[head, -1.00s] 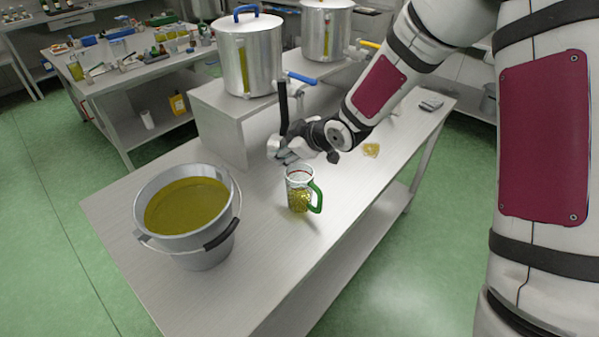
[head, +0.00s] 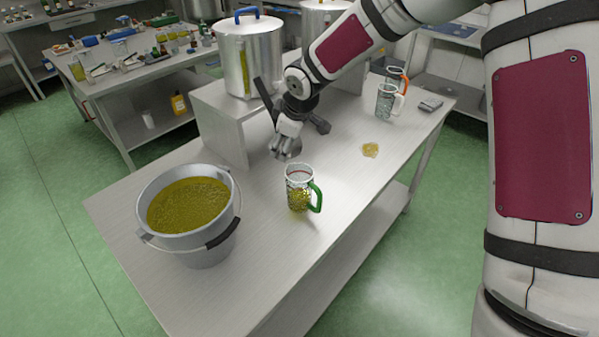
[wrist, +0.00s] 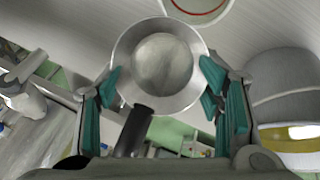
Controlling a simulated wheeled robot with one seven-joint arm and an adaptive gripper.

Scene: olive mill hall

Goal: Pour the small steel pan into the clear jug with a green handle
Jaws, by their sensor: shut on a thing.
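The clear jug with the green handle (head: 299,190) stands upright on the steel table, with yellow-green oil in its lower part. Its red-lined rim (wrist: 200,8) shows at the top of the wrist view. My gripper (head: 285,142) is above the table, behind and slightly left of the jug. In the wrist view its teal fingers are shut on the small steel pan (wrist: 165,62), one on each side. The round pan looks bare grey, with no oil visible on it. Its dark handle (wrist: 135,130) points toward the camera. In the head view my gripper mostly hides the pan.
A steel bucket of oil (head: 168,245) stands at the table's front left. A steel tank with a blue-handled lid (head: 247,60) stands on a raised shelf behind. Jugs with white (head: 386,103) and orange handles stand at back right, near a yellow puddle (head: 370,150).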

